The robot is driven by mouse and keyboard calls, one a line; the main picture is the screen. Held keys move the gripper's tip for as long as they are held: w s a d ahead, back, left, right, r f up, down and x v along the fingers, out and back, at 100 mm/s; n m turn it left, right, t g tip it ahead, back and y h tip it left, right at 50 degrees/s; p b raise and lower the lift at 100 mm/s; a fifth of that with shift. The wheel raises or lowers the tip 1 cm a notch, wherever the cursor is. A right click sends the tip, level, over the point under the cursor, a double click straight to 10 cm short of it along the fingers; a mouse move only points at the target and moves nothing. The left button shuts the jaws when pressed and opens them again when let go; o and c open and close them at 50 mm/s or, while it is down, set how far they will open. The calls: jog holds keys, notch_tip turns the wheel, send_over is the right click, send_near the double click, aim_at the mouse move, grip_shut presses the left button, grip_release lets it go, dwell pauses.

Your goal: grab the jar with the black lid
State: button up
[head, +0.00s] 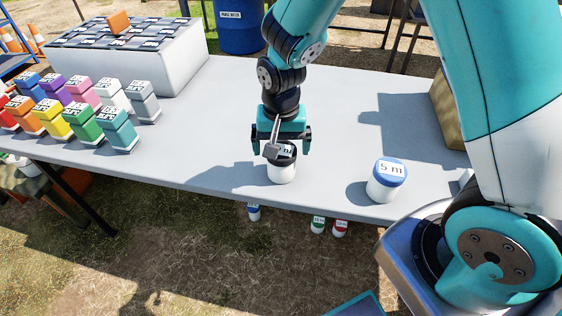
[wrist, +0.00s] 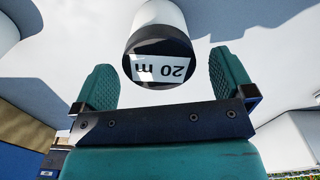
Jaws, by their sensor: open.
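The jar with the black lid (head: 282,171) stands upright on the grey table, under my gripper in the head view. It has a white body and a label on its lid. In the wrist view the black lid (wrist: 160,62) shows a label reading "20 m", and it lies between and just beyond my two fingers. My gripper (head: 281,145) is open, pointing down over the jar, with one finger to each side. The fingers also show in the wrist view (wrist: 163,88), apart from the lid. In the head view the gripper partly hides the lid.
A white jar with a blue lid (head: 387,180), labelled "5 m", stands to the right near the table's front edge. Several coloured blocks (head: 83,122) stand at the left. A white cooler-like box (head: 150,60) is at the back left. The grey table (head: 225,130) is clear around the middle.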

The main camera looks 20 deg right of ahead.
notch_tip(320, 180, down, 4)
jog(key=shift+s+f, duration=0.1)
jog(key=c, duration=1.1)
jog(key=shift+c, duration=0.2)
jog(key=shift+r, duration=0.2)
